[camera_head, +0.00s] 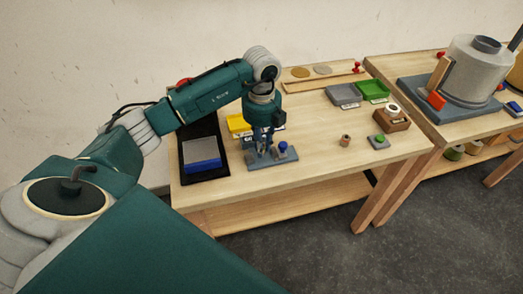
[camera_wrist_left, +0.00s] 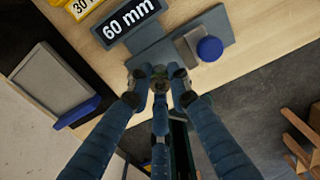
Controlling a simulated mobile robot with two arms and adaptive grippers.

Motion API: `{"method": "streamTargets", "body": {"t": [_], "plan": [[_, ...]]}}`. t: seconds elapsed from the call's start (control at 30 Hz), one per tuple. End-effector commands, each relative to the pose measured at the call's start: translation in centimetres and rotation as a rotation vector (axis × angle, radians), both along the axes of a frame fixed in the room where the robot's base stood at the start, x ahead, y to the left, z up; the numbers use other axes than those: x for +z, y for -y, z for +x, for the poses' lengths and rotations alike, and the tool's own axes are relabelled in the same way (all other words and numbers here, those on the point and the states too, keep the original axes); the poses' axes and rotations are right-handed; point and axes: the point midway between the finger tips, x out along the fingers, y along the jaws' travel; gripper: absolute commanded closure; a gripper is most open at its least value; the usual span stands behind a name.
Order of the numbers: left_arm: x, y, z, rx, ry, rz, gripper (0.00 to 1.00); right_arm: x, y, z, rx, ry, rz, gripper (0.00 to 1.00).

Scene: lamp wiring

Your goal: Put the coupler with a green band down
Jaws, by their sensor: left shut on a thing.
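My left gripper (camera_head: 262,143) points down over the grey station plate (camera_head: 262,161) near the front edge of the table. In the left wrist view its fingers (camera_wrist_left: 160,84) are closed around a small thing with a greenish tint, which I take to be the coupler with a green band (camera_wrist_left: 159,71). The fingers hide most of it, and I cannot tell whether it touches the plate. A blue knob (camera_head: 283,147) stands on the plate just right of the gripper; it also shows in the left wrist view (camera_wrist_left: 209,48). My right gripper is not in view.
A "60 mm" sign (camera_wrist_left: 130,22) lies beside the plate. A dark tray with a grey and blue block (camera_head: 201,153) is at left. A small brown cylinder (camera_head: 346,140) and a green-button pad (camera_head: 379,141) are at right. Grey and green bins (camera_head: 343,94) stand behind.

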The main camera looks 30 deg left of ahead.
Motion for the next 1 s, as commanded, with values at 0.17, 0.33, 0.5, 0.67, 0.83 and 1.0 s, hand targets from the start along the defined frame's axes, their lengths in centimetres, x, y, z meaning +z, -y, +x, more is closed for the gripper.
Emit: {"method": "streamTargets", "body": {"t": [0.17, 0.33, 0.5, 0.67, 0.83, 1.0], "plan": [[-2.7, 0.0, -0.1, 0.002, -0.004, 0.0, 1.0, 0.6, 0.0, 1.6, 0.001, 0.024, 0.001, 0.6], [-3.1, 0.0, 0.0, 0.0, 0.0, 0.001, 1.0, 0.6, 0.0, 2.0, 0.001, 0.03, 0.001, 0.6], [-3.3, 0.0, 0.0, 0.0, -0.001, 0.001, 1.0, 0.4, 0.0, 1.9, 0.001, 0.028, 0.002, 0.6], [-3.4, 0.0, 0.0, 0.0, -0.001, 0.001, 0.74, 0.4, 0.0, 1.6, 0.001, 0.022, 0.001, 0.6], [-3.4, 0.0, 0.0, 0.0, -0.002, 0.001, 0.74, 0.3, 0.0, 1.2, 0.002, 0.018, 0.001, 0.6], [-2.7, 0.0, 0.0, 0.0, 0.001, 0.001, 0.74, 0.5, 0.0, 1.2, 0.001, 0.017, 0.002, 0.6]]}}
